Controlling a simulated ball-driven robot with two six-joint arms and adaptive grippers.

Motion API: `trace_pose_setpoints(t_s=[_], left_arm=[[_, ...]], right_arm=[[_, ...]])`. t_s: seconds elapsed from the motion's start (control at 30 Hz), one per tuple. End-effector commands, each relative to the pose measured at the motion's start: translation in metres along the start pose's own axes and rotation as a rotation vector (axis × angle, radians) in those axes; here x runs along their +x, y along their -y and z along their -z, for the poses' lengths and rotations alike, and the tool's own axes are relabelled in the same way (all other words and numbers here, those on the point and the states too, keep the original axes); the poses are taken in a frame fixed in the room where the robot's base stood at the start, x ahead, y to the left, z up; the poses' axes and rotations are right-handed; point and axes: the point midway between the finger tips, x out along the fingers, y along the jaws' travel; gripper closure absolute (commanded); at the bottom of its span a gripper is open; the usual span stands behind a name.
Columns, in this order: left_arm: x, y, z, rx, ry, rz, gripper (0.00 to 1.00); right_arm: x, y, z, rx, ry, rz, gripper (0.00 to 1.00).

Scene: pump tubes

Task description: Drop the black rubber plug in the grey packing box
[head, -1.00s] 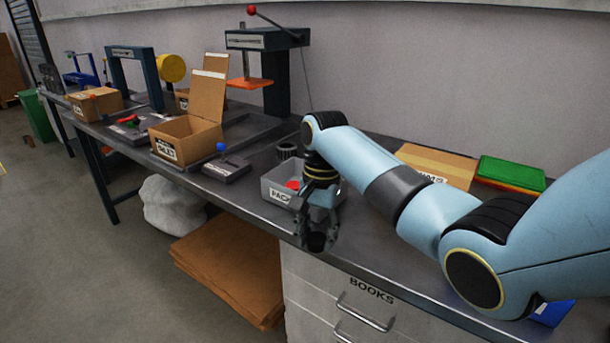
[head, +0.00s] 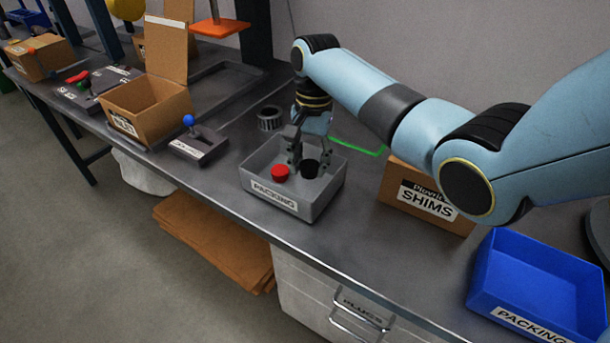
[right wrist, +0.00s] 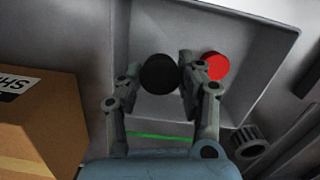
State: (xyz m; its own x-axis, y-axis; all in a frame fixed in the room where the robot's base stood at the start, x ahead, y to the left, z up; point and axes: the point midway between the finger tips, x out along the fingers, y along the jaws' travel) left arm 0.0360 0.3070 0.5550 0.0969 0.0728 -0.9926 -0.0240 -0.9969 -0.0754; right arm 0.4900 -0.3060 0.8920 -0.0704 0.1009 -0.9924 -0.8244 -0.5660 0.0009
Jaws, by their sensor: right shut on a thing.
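The grey packing box (head: 275,206), labelled PACKING, stands open on the bench. A red round plug (head: 280,173) lies inside it; it also shows in the right wrist view (right wrist: 216,66). My right gripper (head: 302,164) reaches down over the box and is shut on the black rubber plug (head: 310,169). In the right wrist view the black plug (right wrist: 160,74) sits between the two fingertips, with the grey box (right wrist: 240,28) behind it. I cannot tell whether the plug touches the box floor. My left gripper is out of view.
A SHIMS carton (head: 425,195) and a blue PACKING bin (head: 535,285) stand to the right. A dark ribbed ring (head: 269,118) is behind the grey box. A blue-knobbed device (head: 200,142) and an open carton (head: 150,108) stand left.

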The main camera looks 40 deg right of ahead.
Motion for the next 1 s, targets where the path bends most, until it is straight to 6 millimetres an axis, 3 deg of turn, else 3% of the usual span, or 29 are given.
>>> trace_pose_setpoints(t_s=[0.4, 0.77, 0.8, 1.0], left_arm=[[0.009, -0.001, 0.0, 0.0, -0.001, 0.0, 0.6], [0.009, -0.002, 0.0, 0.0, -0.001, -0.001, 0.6], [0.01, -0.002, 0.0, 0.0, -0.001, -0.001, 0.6], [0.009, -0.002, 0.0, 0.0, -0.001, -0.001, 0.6]], right_arm=[[0.051, 0.001, 0.007, 0.0, -0.002, 0.001, 0.88], [0.054, 0.0, 0.007, -0.001, -0.002, 0.001, 0.88], [0.055, 0.0, 0.007, -0.001, -0.002, 0.001, 0.61], [0.054, 0.0, 0.007, -0.001, -0.002, 0.001, 0.39]])
